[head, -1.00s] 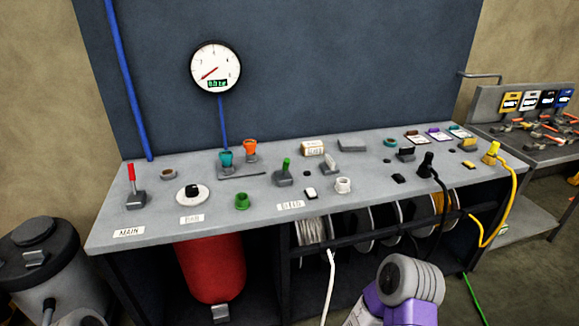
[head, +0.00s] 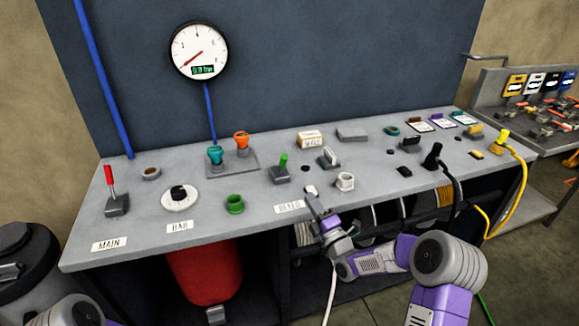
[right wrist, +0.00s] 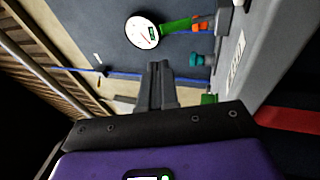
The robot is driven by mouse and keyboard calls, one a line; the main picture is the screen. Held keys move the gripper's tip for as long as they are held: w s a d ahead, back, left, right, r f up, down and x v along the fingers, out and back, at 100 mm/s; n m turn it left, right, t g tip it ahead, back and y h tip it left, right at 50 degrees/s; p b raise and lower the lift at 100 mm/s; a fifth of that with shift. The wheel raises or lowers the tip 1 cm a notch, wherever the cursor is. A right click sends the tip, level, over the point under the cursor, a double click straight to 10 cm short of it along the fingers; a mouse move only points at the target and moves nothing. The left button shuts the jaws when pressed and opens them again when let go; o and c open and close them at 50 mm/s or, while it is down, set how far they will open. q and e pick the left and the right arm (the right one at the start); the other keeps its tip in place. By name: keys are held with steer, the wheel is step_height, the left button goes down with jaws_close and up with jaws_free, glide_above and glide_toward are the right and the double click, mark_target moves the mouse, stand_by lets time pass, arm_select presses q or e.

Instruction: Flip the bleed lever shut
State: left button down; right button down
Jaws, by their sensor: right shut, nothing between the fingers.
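The bleed lever (head: 283,160) is a green handle on a grey base, standing roughly upright on the bench behind the BLEED label (head: 289,206). In the right wrist view its green handle (right wrist: 178,26) shows at the top, sticking out from its grey base. My right gripper (head: 311,192) is shut and empty at the bench's front, to the right of the label and in front of the lever, apart from it. In the right wrist view its fingers (right wrist: 155,70) are together, with a gap to the green handle. My left gripper is out of view.
A grey switch (head: 328,157) stands right of the lever. Left are the dial (head: 179,197) and red MAIN lever (head: 111,180). The gauge (head: 199,51) hangs behind.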

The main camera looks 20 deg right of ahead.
steer(key=shift+w, duration=0.1)
glide_toward(286, 159)
steer(key=x, duration=0.5)
steer(key=shift+w+a+b, duration=0.15)
steer(key=shift+w+b, duration=0.05)
steer(key=shift+b, duration=0.2)
steer(key=shift+w+a+r, duration=0.15)
steer(key=shift+w+r, duration=0.15)
steer(key=shift+w, duration=0.35)
